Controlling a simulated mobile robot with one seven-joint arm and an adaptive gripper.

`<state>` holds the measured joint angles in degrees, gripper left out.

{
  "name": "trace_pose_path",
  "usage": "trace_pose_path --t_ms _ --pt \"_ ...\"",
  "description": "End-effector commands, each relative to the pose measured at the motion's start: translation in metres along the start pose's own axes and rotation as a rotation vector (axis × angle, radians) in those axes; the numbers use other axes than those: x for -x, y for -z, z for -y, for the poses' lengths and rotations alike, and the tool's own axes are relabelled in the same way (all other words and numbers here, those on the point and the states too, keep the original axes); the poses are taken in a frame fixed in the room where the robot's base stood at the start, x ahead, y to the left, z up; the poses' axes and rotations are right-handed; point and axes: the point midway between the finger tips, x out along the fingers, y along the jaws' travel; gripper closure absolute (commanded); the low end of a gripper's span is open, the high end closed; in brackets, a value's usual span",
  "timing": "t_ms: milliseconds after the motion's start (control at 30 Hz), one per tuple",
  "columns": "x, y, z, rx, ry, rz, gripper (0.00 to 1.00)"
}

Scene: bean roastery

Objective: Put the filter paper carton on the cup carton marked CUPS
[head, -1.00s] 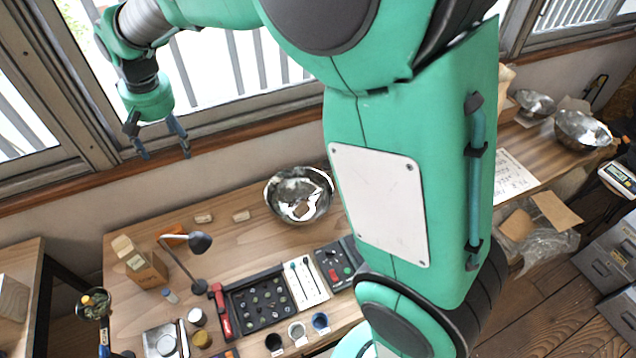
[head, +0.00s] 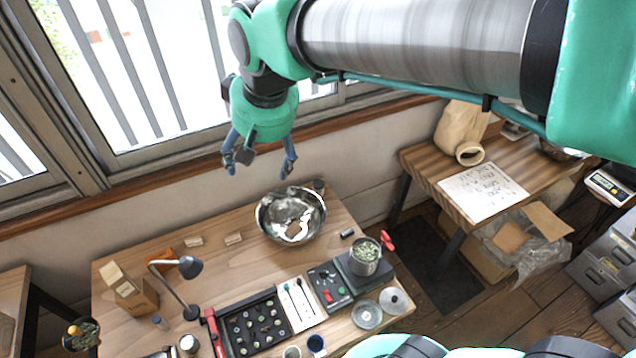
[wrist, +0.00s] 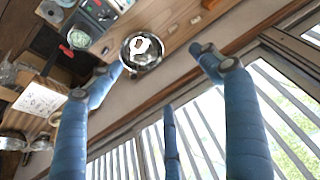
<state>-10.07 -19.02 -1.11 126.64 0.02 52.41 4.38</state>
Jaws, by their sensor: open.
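My gripper (head: 258,166) is open and empty, hanging in front of the window sill, above and behind the metal bowl. In the wrist view its blue fingers (wrist: 158,72) are spread with nothing between them. A tan carton (head: 137,296) stands at the left of the main table, far to the left of my gripper. An open brown carton (head: 484,259) with raised flaps and clear plastic sits on the floor under the right-hand bench. No CUPS marking or filter paper label can be read, so I cannot tell which carton is which.
The main table (head: 235,265) holds the metal bowl (head: 291,238), a desk lamp (head: 189,267), a black sample tray (head: 250,335) and a scale with a pot of beans (head: 365,257). A paper sheet (head: 483,190) lies on the right bench. Floor shows between the tables.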

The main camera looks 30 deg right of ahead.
Motion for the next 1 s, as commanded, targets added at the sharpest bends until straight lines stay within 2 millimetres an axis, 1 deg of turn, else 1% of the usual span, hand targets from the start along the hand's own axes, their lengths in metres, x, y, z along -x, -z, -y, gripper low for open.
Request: trace_pose_path --t_ms 33,300,500,600,700,800,1000 --pt "0.006 -0.012 -0.007 -0.009 -0.004 -0.011 0.22" --pt "0.025 -0.074 -0.037 -0.042 -0.029 -0.062 0.22" --pt "0.031 -0.120 -0.053 -0.064 -0.049 -0.096 0.22" --pt "0.032 -0.138 -0.059 -0.073 -0.057 -0.110 0.22" --pt "0.031 -0.151 -0.062 -0.079 -0.063 -0.118 0.22" --pt "0.031 -0.158 -0.064 -0.082 -0.067 -0.124 0.22" --pt "0.030 -0.162 -0.065 -0.084 -0.069 -0.126 0.22"
